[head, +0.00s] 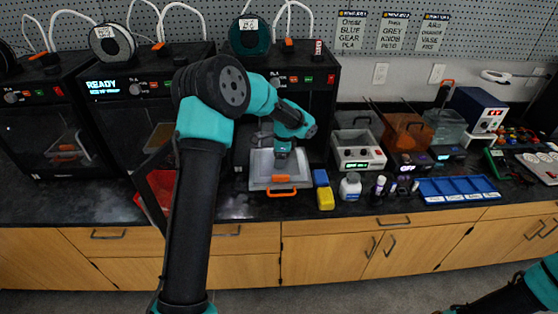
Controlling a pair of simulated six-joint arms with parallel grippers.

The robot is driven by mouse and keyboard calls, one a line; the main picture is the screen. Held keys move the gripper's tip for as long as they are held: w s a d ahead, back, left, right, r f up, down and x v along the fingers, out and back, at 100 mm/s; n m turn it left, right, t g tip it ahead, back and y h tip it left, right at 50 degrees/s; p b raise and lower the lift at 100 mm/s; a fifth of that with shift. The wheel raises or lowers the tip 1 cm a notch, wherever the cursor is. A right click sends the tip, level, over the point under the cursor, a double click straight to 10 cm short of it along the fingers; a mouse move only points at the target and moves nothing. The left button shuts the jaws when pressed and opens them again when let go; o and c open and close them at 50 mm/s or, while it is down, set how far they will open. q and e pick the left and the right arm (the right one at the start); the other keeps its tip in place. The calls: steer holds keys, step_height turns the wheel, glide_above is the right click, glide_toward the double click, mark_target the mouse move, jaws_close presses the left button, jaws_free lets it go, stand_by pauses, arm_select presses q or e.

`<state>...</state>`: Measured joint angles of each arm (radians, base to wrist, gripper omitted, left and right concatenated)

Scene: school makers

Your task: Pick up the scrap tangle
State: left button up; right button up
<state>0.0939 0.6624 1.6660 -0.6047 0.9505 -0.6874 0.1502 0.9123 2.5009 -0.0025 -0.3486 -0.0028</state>
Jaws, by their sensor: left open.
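My left gripper (283,154) points down over a grey plate with an orange handle (262,182) in front of the rightmost 3D printer. The gripper is open. I cannot make out a scrap tangle; the gripper and wrist cover part of the plate, and anything beneath them is hidden. Only a piece of my right arm shows at the lower right corner, and its gripper is out of the frame.
A red bin (147,204) stands left, partly behind my arm. The printers (331,95) line the back.

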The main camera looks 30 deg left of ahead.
arm_select(q)
steer(key=shift+c, duration=0.3)
steer(key=c, duration=1)
steer(key=shift+o, duration=0.2)
steer(key=shift+r, duration=0.15)
steer(key=shift+r, duration=1.4)
steer(key=shift+s+r, duration=0.1)
steer(key=shift+r, duration=0.25)
steer(key=s+d+r, duration=0.1)
steer(key=s+d, duration=0.7)
steer(key=s, duration=0.5)
steer(key=shift+s+d+r, duration=0.15)
steer(key=shift+s+d, duration=0.05)
steer(key=shift+s, duration=0.05)
